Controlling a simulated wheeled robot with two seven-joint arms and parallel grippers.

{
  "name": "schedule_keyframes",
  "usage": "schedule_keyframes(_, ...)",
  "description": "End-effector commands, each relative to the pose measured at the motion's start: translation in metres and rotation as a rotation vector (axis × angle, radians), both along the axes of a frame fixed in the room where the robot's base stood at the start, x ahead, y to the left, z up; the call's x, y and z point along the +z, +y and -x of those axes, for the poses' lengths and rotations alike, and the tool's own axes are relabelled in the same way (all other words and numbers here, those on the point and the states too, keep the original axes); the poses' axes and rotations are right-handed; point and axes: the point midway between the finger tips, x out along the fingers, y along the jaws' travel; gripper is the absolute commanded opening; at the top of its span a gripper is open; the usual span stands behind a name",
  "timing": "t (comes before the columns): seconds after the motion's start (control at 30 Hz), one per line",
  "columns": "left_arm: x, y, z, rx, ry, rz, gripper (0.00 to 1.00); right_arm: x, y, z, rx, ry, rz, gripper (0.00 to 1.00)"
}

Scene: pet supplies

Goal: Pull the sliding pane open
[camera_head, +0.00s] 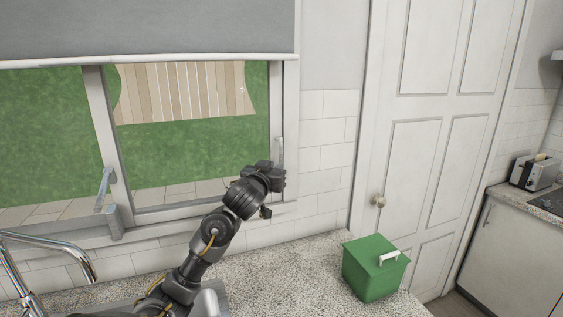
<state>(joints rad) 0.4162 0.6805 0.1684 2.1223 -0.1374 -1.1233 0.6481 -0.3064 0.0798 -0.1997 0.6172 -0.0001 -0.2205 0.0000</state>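The window's sliding pane (194,203) is a white-framed glass panel on the right of the window, with grass and a wooden fence showing through it. A slim pale vertical handle (279,150) stands on the right side of its frame. My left gripper (277,176) is at the lower end of this handle, seen from behind. Its dark body hides the lower part of the handle and its own fingertips, so I cannot tell whether it is open or shut on the handle. My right gripper is not in view.
A grey latch handle (106,190) stands on the middle window post. A chrome tap (50,246) is at the lower left. A green lidded box (374,267) sits on the speckled counter (285,275). A white door (430,130) is at the right.

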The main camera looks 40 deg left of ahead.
Motion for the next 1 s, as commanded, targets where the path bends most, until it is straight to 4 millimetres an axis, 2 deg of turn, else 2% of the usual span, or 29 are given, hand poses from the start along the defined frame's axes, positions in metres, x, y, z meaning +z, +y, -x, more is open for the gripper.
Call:
schedule_keyframes(0.2,0.002,0.016,-0.037,0.001,0.0,0.0,0.17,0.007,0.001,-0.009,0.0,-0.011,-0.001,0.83)
schedule_keyframes(0.4,0.002,0.023,-0.055,-0.001,-0.001,0.001,0.17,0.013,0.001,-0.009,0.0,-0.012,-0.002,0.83)
schedule_keyframes(0.77,0.001,0.025,-0.059,-0.001,-0.002,-0.001,0.17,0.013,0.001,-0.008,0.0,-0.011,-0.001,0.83)
schedule_keyframes(0.9,0.001,0.025,-0.059,-0.001,-0.002,-0.001,0.0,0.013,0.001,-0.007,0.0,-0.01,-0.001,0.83)
schedule_keyframes(1.0,0.001,0.025,-0.059,-0.001,-0.001,0.0,0.0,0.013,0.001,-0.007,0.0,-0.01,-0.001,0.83)
